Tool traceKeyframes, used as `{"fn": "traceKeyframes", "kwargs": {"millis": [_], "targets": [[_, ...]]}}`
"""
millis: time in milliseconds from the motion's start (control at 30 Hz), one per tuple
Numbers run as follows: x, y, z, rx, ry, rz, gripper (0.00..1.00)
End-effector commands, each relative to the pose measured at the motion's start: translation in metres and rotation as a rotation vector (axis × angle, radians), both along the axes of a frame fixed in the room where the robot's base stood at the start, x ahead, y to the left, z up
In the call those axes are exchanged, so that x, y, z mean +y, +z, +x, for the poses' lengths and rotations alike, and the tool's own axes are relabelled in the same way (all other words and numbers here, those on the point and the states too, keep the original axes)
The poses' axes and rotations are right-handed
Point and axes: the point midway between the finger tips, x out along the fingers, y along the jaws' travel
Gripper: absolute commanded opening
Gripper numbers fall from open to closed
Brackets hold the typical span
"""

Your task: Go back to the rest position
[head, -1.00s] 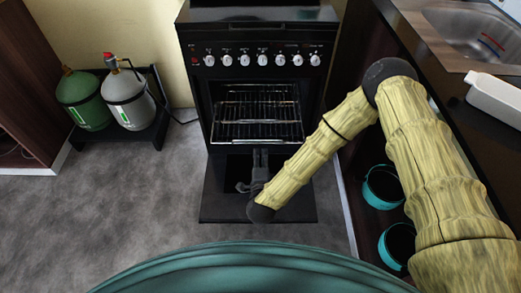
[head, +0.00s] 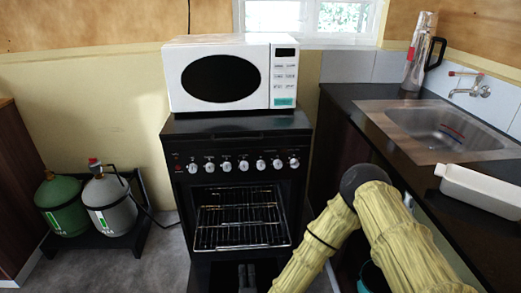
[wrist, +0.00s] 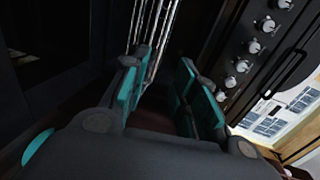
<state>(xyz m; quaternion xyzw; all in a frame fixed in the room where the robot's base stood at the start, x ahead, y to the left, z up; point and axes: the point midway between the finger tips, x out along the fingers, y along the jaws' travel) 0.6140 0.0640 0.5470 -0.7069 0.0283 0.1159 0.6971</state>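The rack (wrist: 160,35) also shows beyond the fingertips in the wrist view, with the row of knobs to the right. The lowered oven door is mostly out of the head view.
A white microwave (head: 265,85) stands on the oven. Gas bottles (head: 108,205) stand on a low black rack at left. At right, a dark counter holds a sink (head: 440,125), a flask (head: 417,55) and a white tray (head: 480,190). Some grey floor at left is clear.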

Motion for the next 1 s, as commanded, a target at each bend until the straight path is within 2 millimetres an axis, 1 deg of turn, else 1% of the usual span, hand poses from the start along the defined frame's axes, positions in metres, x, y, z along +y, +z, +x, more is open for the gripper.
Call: {"fn": "traceKeyframes", "kwargs": {"millis": [67, 167, 267, 367, 400, 467, 500, 533, 567, 600, 667, 700, 800, 900, 1000], "targets": [[-0.004, 0.000, -0.005, 0.025, 0.028, -0.040, 0.28], [-0.016, -0.007, -0.020, 0.098, 0.111, -0.153, 0.28], [-0.038, -0.019, -0.047, 0.209, 0.238, -0.321, 0.28], [-0.070, -0.031, -0.082, 0.332, 0.383, -0.500, 0.28], [-0.085, -0.034, -0.097, 0.382, 0.443, -0.568, 0.28], [-0.110, -0.037, -0.121, 0.459, 0.531, -0.664, 0.28], [-0.126, -0.037, -0.137, 0.508, 0.590, -0.724, 0.28], [-0.139, -0.037, -0.149, 0.545, 0.633, -0.765, 0.28], [-0.151, -0.036, -0.162, 0.582, 0.677, -0.803, 0.28], [-0.168, -0.033, -0.177, 0.628, 0.731, -0.850, 0.28], [-0.192, -0.028, -0.202, 0.698, 0.813, -0.911, 0.28], [-0.207, -0.023, -0.217, 0.741, 0.866, -0.947, 0.28], [-0.241, -0.009, -0.252, 0.840, 0.984, -1.012, 0.28], [-0.266, 0.005, -0.279, 0.913, 1.075, -1.049, 0.28], [-0.282, 0.014, -0.297, 0.961, 1.134, -1.067, 0.28]]}}
